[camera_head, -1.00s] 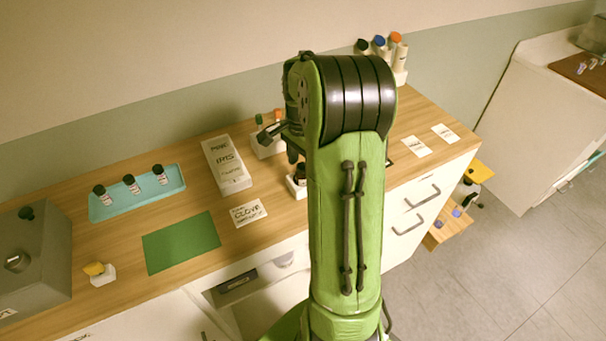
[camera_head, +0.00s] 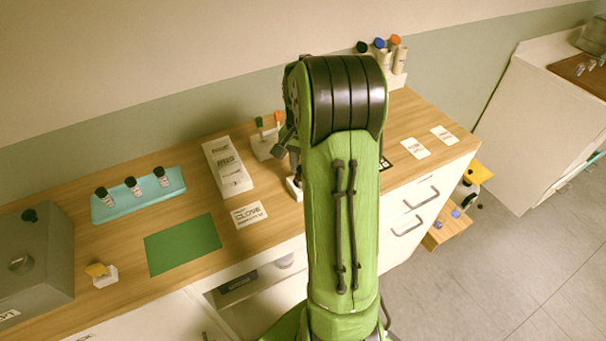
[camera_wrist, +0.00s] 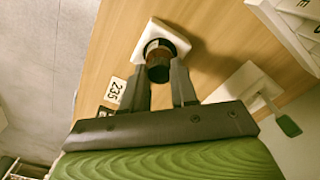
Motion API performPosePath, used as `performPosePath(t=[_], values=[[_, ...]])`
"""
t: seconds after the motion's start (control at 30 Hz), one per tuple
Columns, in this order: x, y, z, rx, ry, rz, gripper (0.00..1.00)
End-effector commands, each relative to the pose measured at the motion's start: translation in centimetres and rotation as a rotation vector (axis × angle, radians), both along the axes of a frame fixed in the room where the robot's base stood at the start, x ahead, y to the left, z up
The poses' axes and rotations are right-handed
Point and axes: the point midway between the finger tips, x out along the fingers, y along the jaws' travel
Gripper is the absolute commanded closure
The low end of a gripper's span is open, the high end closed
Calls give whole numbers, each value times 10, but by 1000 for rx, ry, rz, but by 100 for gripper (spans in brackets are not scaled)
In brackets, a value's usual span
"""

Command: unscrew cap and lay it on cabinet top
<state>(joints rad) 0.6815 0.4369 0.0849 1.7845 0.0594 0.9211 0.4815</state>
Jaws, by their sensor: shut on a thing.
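A small brown bottle (camera_wrist: 157,55) with a black cap (camera_wrist: 158,73) stands in a white square holder (camera_wrist: 178,36) on the wooden cabinet top (camera_wrist: 118,50). In the wrist view my gripper (camera_wrist: 160,76) has one finger on each side of the cap and is shut on it. I cannot tell whether the cap still sits on the bottle neck or is slightly apart from it.
Nearby on the cabinet top are a white box (camera_head: 227,168), a CLOVE card (camera_head: 248,214), a green mat (camera_head: 182,245) and a teal tray (camera_head: 139,203) with three bottles. A white stand (camera_head: 264,147) with coloured sticks is behind. The bare wood right of the mat is narrow.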

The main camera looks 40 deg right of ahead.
Motion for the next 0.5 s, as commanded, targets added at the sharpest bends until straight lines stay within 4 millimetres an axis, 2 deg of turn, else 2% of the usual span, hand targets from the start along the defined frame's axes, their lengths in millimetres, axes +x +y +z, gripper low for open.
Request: performPosePath(t=[0.4, 0.5], values=[[0, 0, 1, 0, 0, 920, 100], [0, 0, 1, 0, 0, 1079, 100]])
